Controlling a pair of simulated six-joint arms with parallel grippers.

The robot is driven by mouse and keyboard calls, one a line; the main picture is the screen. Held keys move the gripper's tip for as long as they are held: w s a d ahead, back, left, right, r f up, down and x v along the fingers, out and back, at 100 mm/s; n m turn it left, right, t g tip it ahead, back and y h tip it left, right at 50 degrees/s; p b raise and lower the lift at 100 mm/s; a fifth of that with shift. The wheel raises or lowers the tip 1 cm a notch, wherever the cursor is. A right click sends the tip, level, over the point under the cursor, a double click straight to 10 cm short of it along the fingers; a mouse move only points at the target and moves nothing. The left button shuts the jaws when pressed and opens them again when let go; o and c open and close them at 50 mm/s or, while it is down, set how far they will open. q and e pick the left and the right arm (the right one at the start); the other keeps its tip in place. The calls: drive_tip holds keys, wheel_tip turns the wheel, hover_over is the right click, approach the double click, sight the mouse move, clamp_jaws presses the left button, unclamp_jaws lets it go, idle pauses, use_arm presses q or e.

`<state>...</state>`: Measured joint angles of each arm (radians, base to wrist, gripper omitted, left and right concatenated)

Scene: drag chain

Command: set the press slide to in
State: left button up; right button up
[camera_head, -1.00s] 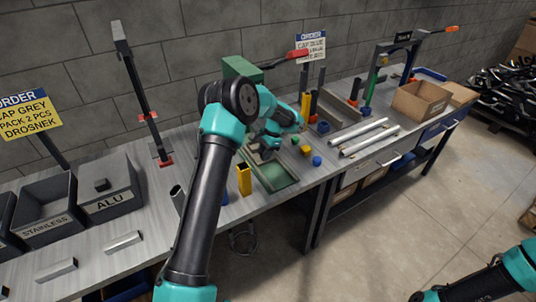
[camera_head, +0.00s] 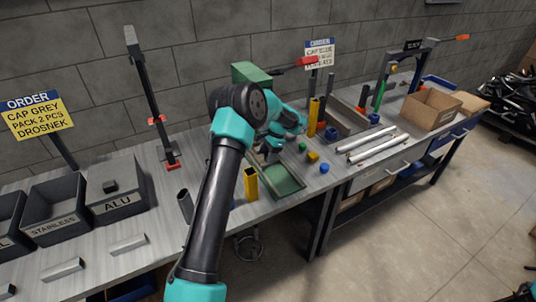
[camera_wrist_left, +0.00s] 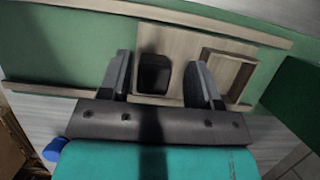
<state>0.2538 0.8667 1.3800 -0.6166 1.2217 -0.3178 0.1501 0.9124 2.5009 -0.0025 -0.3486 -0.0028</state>
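The press has a green head (camera_head: 250,73) with a red lever (camera_head: 306,61). Below it is a green bed (camera_head: 286,182) on the bench. In the left wrist view a wooden slide (camera_wrist_left: 185,42) crosses the green bed, with a dark square block or knob (camera_wrist_left: 154,75) and a square wooden frame (camera_wrist_left: 228,73) beside it. My left gripper (camera_wrist_left: 162,82) is open, with its fingers on either side of the dark block and visible gaps. In the head view the gripper (camera_head: 270,152) is low over the bed, partly hidden by my arm. My right gripper is out of view.
A yellow tube (camera_head: 251,184) and a dark tube (camera_head: 185,205) stand left of the bed. Small green, yellow and blue (camera_head: 324,168) caps lie to its right, with metal profiles (camera_head: 372,146) beyond.

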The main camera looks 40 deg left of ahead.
use_arm(q)
drive_tip(key=v, duration=1.2)
idle(0.4)
